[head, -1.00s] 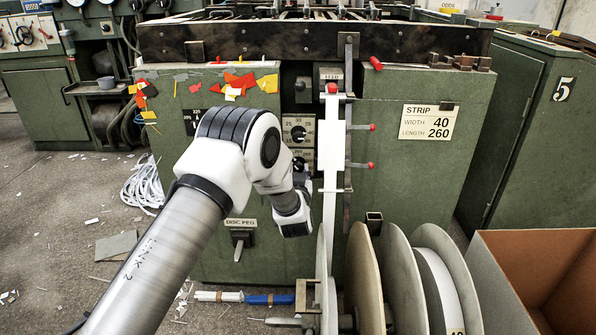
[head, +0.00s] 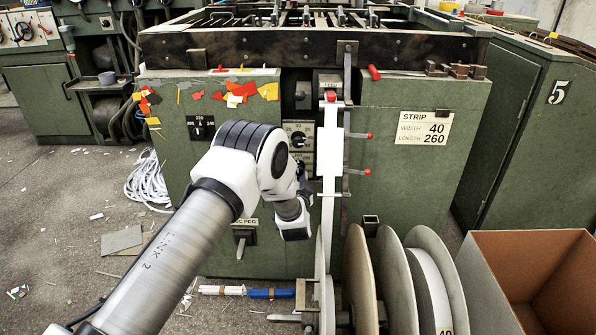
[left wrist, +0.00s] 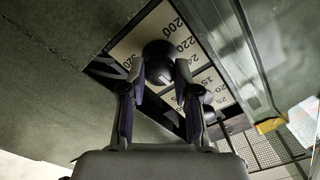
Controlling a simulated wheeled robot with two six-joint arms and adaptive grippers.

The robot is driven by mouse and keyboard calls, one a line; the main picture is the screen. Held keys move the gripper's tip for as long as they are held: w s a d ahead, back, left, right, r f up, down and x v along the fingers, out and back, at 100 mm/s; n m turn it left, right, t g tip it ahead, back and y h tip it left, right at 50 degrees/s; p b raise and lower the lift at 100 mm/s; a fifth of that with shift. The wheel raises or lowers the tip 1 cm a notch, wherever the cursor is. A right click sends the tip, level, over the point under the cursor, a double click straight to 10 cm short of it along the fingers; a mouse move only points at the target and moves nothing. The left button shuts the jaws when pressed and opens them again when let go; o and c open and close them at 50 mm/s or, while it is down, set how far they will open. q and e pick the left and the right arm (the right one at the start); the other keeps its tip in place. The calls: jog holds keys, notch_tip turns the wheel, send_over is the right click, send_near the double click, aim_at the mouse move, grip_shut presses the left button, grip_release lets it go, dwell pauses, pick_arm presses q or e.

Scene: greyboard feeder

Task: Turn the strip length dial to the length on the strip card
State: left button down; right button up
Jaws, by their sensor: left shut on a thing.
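The strip card (head: 423,127) on the green cabinet reads width 40, length 260. The strip length dial has a pale plate (left wrist: 185,34) marked 200, 220 and further numbers, in the left wrist view. Its dark round knob (left wrist: 158,62) is between the fingers of my left gripper (left wrist: 161,75), which is shut on it. In the head view my left gripper (head: 304,172) is at the lower dial plate (head: 300,160), mostly hidden behind my wrist. The knob's pointer and the set length are not readable. My right gripper is not in view.
Above is another dial (head: 298,138) with smaller numbers. A white strip (head: 329,150) hangs just right of the dials, beside red-tipped levers (head: 367,135). Large reels (head: 400,285) and an open cardboard box (head: 525,270) stand at lower right.

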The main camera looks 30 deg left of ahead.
pick_arm(q)
jog(key=shift+m, duration=0.3)
jog(key=c, duration=0.8)
grip_release()
jog(key=shift+c, duration=0.2)
jog(key=v, duration=1.2)
